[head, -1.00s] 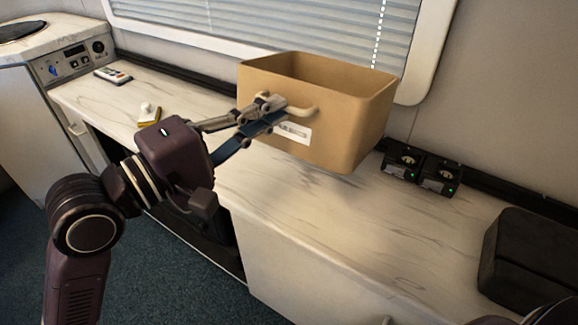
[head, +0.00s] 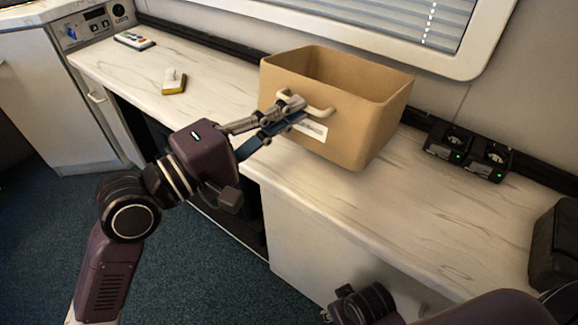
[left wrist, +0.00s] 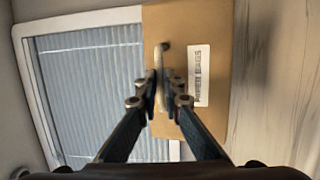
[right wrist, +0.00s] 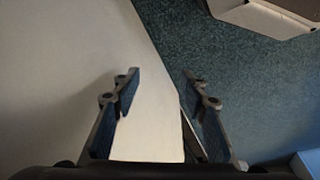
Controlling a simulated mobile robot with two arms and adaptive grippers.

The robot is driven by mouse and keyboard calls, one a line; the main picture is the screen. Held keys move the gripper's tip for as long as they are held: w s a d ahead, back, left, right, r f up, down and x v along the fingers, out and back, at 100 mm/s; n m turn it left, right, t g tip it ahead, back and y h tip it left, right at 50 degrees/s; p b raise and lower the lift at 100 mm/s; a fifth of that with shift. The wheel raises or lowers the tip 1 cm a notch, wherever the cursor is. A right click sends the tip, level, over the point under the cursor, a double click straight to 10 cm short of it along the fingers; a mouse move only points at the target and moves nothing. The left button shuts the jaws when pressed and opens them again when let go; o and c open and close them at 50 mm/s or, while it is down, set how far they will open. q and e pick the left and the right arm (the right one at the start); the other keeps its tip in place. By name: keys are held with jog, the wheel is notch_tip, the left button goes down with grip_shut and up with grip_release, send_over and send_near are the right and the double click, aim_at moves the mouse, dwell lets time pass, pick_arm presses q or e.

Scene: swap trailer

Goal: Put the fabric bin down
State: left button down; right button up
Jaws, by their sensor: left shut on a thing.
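The tan fabric bin (head: 345,135) is upright over the white marbled counter (head: 420,220), below the window. I cannot tell whether its bottom touches the counter. My left gripper (head: 290,114) is shut on the handle on the bin's near side, beside a white label. In the left wrist view the fingers (left wrist: 160,90) close around the handle of the bin (left wrist: 215,25). My right gripper (right wrist: 160,82) is open and empty in the right wrist view, above a pale surface and the floor.
A small yellow-and-white item (head: 174,82) and a remote (head: 134,40) lie on the counter at left. Two black devices with green lights (head: 468,151) stand right of the bin, and a black case (head: 555,245) at far right. The counter between is clear.

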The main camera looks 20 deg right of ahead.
aim_at(306, 140)
pick_arm(q)
notch_tip(306, 140, down, 7)
jog(key=b, duration=0.2)
jog(key=shift+r+b, duration=0.15)
jog(key=shift+b, duration=0.15)
jog(key=shift+f, duration=0.75)
notch_tip(306, 140, down, 3)
jog(key=shift+f+b, duration=0.15)
jog(key=shift+b, duration=0.8)
pick_arm(e)
jog(key=w+v, duration=0.1)
jog(key=v, duration=0.7)
jog(key=shift+r+t, duration=0.3)
jog(key=shift+r, duration=0.25)
pick_arm(q)
jog(key=c, duration=2.4)
grip_release()
jog(key=shift+f, duration=0.1)
jog(key=o, duration=0.3)
pick_arm(e)
jog(key=shift+s+d, duration=0.15)
